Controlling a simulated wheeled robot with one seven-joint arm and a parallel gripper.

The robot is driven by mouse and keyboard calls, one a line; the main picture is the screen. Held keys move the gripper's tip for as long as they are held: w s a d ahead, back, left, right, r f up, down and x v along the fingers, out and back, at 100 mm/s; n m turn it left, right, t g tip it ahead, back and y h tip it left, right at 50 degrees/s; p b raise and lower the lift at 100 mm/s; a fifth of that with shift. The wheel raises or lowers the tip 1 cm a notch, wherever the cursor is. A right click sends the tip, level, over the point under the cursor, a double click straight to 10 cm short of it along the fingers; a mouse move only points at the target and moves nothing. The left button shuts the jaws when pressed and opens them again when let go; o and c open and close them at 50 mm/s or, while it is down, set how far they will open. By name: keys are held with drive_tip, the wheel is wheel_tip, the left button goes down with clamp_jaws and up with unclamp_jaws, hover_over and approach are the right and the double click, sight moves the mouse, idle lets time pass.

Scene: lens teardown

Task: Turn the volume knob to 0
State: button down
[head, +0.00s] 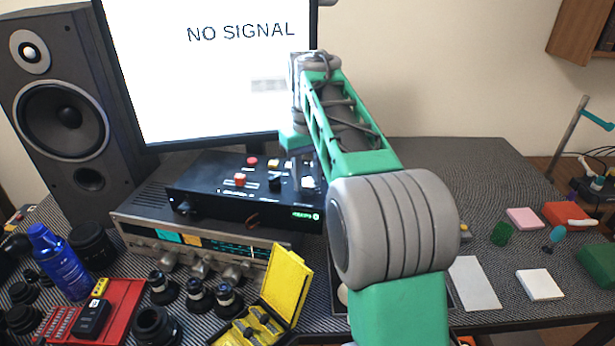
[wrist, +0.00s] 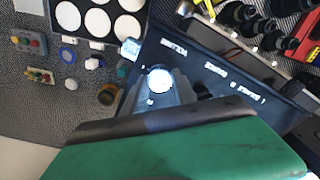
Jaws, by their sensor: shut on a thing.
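A black control box (head: 215,190) with several small knobs and buttons lies on a silver receiver in the head view. In the wrist view, a round knob with a bright white top (wrist: 159,79) stands on a dark panel (wrist: 225,60) with white lettering. I take it as the volume knob, but its label and pointer are too blurred to read. My gripper (wrist: 162,88) is shut on this knob, with grey fingers close around it. In the head view my arm hides the fingers and part of the box.
The silver receiver (head: 150,233) has a row of front knobs. A monitor (head: 205,70) and a speaker (head: 65,110) stand behind and left. A yellow case (head: 285,285), lenses and a blue bottle (head: 60,265) crowd the front left. Small blocks lie right, with some bare table.

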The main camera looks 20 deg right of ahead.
sight(307, 182)
drive_tip(key=shift+n, duration=0.5)
drive_tip(key=c, duration=1)
unclamp_jaws()
drive_tip(key=shift+o, duration=0.2)
wheel_tip(307, 182, up, 8)
drive_tip(key=p, duration=0.3)
drive_tip(key=shift+f, duration=0.1)
